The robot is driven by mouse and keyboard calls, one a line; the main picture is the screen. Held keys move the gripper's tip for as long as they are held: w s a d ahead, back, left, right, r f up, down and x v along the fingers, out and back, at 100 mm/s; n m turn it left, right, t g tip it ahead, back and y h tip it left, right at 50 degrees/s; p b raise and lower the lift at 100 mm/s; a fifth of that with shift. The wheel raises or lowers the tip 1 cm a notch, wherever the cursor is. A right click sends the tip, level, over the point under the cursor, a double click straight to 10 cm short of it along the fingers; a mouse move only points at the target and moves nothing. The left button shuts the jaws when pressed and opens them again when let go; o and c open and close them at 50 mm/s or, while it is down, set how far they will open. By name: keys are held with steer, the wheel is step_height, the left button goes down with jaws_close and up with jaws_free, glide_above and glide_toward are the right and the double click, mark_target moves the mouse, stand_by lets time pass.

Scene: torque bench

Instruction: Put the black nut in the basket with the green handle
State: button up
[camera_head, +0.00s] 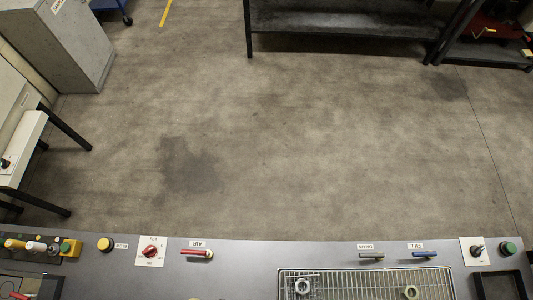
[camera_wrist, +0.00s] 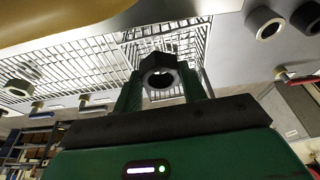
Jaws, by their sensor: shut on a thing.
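My gripper (camera_wrist: 163,88) shows in the wrist view, with a green body and two fingers. It is shut on a black nut (camera_wrist: 157,62), a hexagonal piece with its round hole facing the camera. A wire-mesh basket-like shape (camera_wrist: 140,50) lies behind the held nut. I cannot make out a green handle on it. Another black nut (camera_wrist: 307,18) sits at the upper right edge, apart from my gripper, beside a grey nut (camera_wrist: 265,22). The head view does not show my gripper or the held nut.
In the head view, a wire rack (camera_head: 345,285) on the grey bench holds a metal nut (camera_head: 302,286) and another (camera_head: 410,292). Red (camera_head: 197,253), grey (camera_head: 371,256) and blue (camera_head: 424,254) levers line the bench edge. A black square frame (camera_head: 481,288) is at right. A large yellow shape (camera_wrist: 60,18) blocks part of the wrist view.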

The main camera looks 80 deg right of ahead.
steer(key=shift+w+a, duration=0.1)
steer(key=shift+w, duration=0.15)
steer(key=f, duration=0.3)
steer(key=shift+w+a+f, duration=0.1)
steer(key=shift+w+f, duration=0.1)
steer(key=shift+w, duration=0.1)
steer(key=shift+f, duration=0.1)
steer(key=shift+f, duration=0.15)
steer(key=shift+f+b, duration=0.45)
steer(key=shift+f, duration=0.05)
steer(key=o, duration=1.1)
steer(key=shift+r, duration=0.15)
steer(key=p+v, duration=0.2)
steer(key=v, duration=1.1)
